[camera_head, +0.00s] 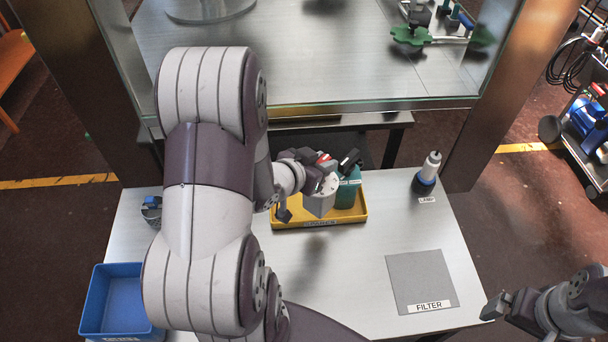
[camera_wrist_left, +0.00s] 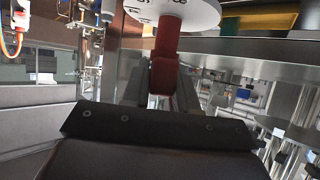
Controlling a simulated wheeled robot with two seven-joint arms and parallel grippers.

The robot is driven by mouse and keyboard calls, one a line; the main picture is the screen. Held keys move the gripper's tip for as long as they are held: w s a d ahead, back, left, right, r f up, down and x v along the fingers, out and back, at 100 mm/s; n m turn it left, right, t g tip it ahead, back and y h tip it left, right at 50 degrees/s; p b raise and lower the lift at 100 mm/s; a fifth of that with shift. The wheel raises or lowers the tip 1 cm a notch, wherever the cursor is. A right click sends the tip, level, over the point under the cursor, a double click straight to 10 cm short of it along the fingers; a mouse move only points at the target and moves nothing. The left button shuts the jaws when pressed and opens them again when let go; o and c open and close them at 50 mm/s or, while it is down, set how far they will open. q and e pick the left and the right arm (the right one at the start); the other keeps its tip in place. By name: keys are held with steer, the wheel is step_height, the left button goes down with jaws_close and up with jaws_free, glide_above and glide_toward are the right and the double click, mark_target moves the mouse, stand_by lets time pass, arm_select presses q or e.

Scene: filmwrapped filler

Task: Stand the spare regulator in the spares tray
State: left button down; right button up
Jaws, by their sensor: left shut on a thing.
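The yellow spares tray (camera_head: 290,222) lies at the back middle of the table. My left gripper (camera_head: 318,172) is over the tray, shut on the spare regulator, whose red part (camera_head: 326,160) shows in the head view. In the left wrist view the red stem (camera_wrist_left: 167,42) sits between the fingers, with a white lettered disc (camera_wrist_left: 180,10) at its end. My gripper hides much of the regulator, and I cannot tell whether it touches the tray. My right gripper (camera_head: 495,305) is at the lower right, away from the tray.
A blue bin (camera_head: 97,305) stands at the table's left front. A white and dark blue bottle-like thing (camera_head: 428,170) stands at the back right by a label. A grey mat marked FILTER (camera_head: 415,275) lies at right. A glass-walled case (camera_head: 300,50) rises behind the table.

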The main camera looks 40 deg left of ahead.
arm_select(q)
steer(key=w+a+f+p, duration=0.1)
steer(key=w+a+f, duration=0.1)
steer(key=a+f, duration=0.7)
steer(key=shift+w+f, duration=0.25)
steer(key=c, duration=0.9)
jaws_free()
steer(key=shift+f, duration=0.15)
